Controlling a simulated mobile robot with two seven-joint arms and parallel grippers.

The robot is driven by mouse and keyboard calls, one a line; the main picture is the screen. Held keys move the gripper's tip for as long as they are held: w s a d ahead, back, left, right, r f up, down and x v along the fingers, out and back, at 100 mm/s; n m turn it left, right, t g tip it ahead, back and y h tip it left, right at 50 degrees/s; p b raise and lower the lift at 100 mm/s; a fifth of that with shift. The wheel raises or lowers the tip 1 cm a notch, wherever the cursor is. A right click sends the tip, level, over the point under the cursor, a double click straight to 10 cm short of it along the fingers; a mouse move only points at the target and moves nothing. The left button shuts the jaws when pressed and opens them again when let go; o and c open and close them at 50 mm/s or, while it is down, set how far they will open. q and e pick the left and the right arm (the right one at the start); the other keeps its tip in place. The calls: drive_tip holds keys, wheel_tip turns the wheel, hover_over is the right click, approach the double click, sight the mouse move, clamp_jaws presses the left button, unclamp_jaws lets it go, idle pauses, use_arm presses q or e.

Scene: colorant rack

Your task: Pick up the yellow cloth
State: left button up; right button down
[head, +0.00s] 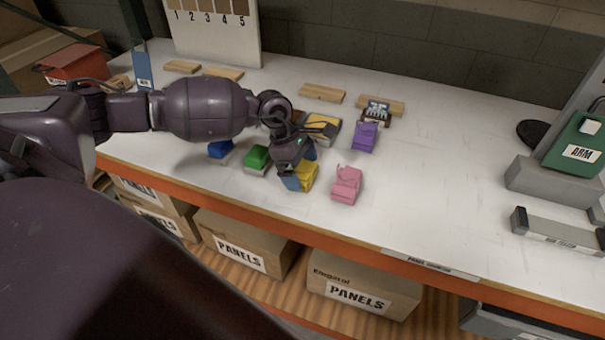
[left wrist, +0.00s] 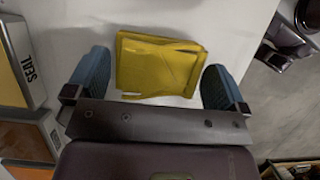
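The yellow cloth (head: 308,177) lies folded on the white worktop near its front edge, partly hidden by my left gripper in the head view. In the left wrist view the yellow cloth (left wrist: 158,65) sits between the two blue fingertips. My left gripper (head: 300,168) is open above it, pointing down. In the left wrist view the fingers of the left gripper (left wrist: 156,84) stand on either side of the cloth, with a narrow gap at the left and a small one at the right.
A pink folded item (head: 347,184) lies close on the right, a green one (head: 257,157) and a blue one (head: 221,149) on the left, a purple one (head: 366,136) behind. Wooden blocks (head: 322,93) lie further back.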

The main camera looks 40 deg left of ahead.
sight(301, 170)
use_arm(q)
drive_tip(key=c, duration=0.6)
wheel_tip(301, 170, up, 20)
drive_tip(key=shift+r, duration=0.1)
idle(0.4)
drive_tip(key=shift+o, duration=1.3)
drive_tip(key=shift+c, duration=0.8)
